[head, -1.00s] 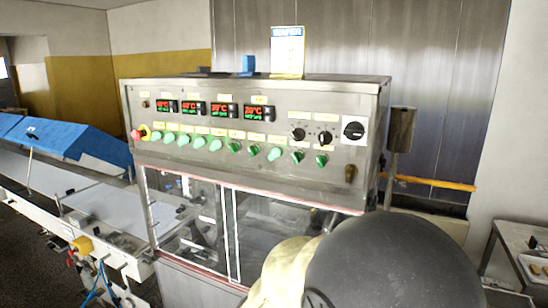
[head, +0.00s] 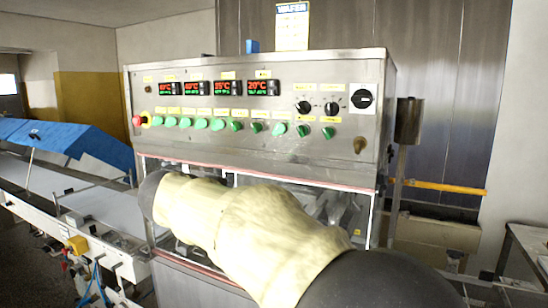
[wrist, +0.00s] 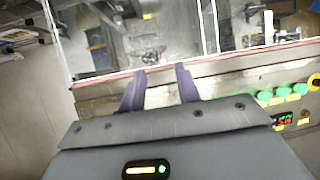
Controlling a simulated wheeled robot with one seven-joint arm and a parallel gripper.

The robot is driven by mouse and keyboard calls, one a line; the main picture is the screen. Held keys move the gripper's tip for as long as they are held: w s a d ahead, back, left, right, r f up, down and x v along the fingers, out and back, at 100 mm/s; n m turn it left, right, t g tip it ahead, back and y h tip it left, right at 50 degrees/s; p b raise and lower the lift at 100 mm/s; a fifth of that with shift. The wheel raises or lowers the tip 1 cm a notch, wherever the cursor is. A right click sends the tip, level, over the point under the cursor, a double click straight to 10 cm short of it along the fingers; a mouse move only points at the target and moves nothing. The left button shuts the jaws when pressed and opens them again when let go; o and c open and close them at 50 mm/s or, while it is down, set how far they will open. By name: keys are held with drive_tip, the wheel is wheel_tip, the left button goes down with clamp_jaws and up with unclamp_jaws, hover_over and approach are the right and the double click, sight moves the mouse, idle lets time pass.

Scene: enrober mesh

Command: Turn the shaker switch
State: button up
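The steel control panel (head: 250,100) carries a row of green switches (head: 218,125), two black knobs (head: 317,107) and a black rotary switch on a white plate (head: 362,99). Labels sit above the switches but are too small to read, so I cannot tell which one is the shaker switch. In the wrist view, my gripper (wrist: 161,71) has its two purple fingers apart with nothing between them. It is in front of the machine, near the panel's lower edge. Several green switches (wrist: 285,94) show at the right of the wrist view. In the head view my arm hides the gripper.
Red temperature displays (head: 218,88) and a red emergency button (head: 136,121) are on the panel. Clear doors (head: 345,212) lie below it, partly hidden by my arm. A conveyor with a blue cover (head: 70,138) stands left. A yellow bar (head: 445,187) stands right.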

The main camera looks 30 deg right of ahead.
sight(276, 130)
wheel_tip(276, 130, up, 13)
drive_tip(key=s+m+t+h+b, duration=0.1)
drive_tip(key=s+m+h+b, duration=0.1)
drive_tip(key=m+h, duration=0.3)
drive_tip(key=m, duration=0.2)
drive_tip(key=shift+m+t+b, duration=0.3)
drive_tip(key=shift+t+b, duration=0.1)
drive_tip(key=shift+d, duration=0.2)
drive_tip(key=p+x, duration=0.7)
drive_tip(key=x, duration=0.9)
drive_tip(key=shift+w+d+r, duration=0.1)
drive_tip(key=shift+w+d, duration=0.3)
drive_tip(key=shift+d, duration=0.1)
clamp_jaws()
